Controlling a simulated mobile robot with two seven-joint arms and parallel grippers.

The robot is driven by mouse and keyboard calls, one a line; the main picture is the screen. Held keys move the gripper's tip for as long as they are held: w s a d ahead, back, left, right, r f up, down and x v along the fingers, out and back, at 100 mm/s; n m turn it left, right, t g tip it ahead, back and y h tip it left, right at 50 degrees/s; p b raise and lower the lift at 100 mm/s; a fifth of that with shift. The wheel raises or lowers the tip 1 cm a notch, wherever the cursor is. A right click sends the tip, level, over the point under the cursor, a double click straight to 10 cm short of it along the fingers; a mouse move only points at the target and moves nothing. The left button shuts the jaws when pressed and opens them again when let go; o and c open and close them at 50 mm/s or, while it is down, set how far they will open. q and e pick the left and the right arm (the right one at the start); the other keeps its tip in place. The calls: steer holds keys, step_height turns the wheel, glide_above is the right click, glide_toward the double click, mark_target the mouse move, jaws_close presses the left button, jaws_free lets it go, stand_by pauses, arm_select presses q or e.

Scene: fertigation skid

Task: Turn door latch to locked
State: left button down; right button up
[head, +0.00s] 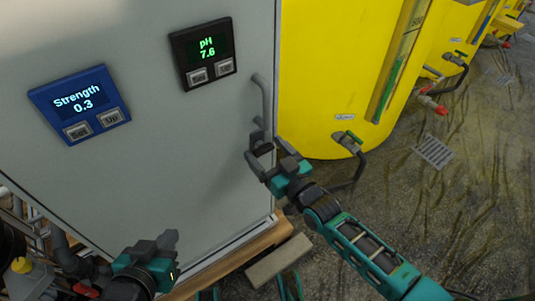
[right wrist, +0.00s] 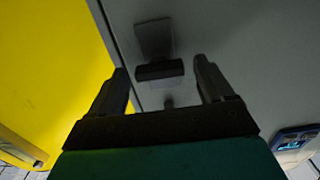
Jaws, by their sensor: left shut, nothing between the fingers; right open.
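The grey cabinet door (head: 160,150) carries a grey vertical handle (head: 265,98) near its right edge. A small dark latch (head: 262,149) sits at the lower end of the handle, partly hidden by my right gripper. In the right wrist view the dark bar of the latch (right wrist: 160,71) lies crosswise, ahead of and between the fingers. My right gripper (head: 268,154) is open at the latch; I cannot tell whether the fingers touch it. My left gripper (head: 172,238) is shut and empty, low in front of the door.
A blue Strength panel (head: 80,102) and a black pH panel (head: 204,52) are on the door. Yellow tanks (head: 325,75) with valves (head: 348,141) stand close on the right. A wooden ledge (head: 240,252) runs below the door. The floor at right is open.

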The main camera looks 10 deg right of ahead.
steer(key=c, duration=1)
steer(key=shift+c, duration=0.2)
